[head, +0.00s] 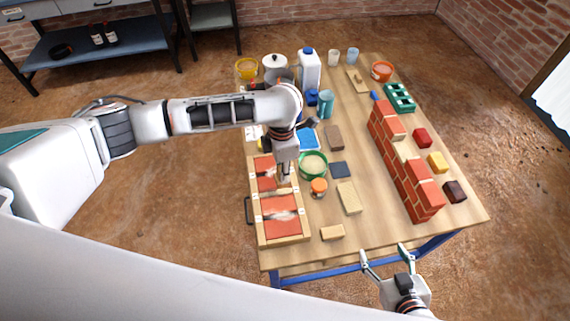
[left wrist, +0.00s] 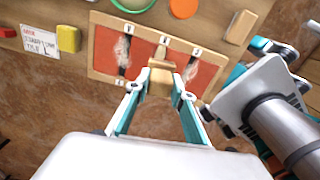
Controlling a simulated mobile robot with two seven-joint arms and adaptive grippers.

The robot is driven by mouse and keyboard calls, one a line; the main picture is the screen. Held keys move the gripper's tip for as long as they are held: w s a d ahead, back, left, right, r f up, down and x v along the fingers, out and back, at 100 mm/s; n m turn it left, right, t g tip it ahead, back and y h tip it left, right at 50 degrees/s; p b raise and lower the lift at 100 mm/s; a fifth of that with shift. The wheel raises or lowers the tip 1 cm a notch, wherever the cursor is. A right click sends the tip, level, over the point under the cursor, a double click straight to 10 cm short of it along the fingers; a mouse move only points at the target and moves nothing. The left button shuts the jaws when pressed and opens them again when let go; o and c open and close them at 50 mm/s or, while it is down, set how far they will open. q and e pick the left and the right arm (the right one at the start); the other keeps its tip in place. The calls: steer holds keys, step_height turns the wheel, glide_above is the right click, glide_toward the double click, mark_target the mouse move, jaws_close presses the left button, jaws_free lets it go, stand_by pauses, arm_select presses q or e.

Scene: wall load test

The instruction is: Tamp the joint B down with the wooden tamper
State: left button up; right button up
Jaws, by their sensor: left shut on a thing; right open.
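A wooden-framed tray (head: 262,240) with red-orange panels lies at the table's left front. In the left wrist view the tray (left wrist: 104,71) shows two pale, rough joints, left (left wrist: 123,52) and right (left wrist: 190,69), with small marks too tiny to read. My left gripper (left wrist: 163,92) is shut on the wooden tamper (left wrist: 161,80), over the tray's middle between them. The tamper hides the middle strip there; I cannot tell whether it touches it. In the head view my left arm partly covers the tray. My right gripper (head: 388,257) is open and empty off the table's front edge.
A green bowl of pale powder (head: 313,164) and an orange-topped jar (head: 318,187) stand close right of the tray. A brick wall (head: 405,170) stands farther right. Loose blocks, including a tan one (head: 332,233), lie about. The table between tan blocks and wall is clear.

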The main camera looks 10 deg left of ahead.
arm_select(q)
steer(key=shift+w+d+m, duration=0.2)
steer(key=shift+w+m, duration=0.1)
steer(key=shift+m, duration=0.3)
steer(key=shift+f+b, duration=0.95)
steer(key=shift+b, duration=0.15)
steer(key=shift+f+b, duration=2.05)
steer(key=shift+f, duration=0.5)
steer(key=shift+s+f, duration=0.1)
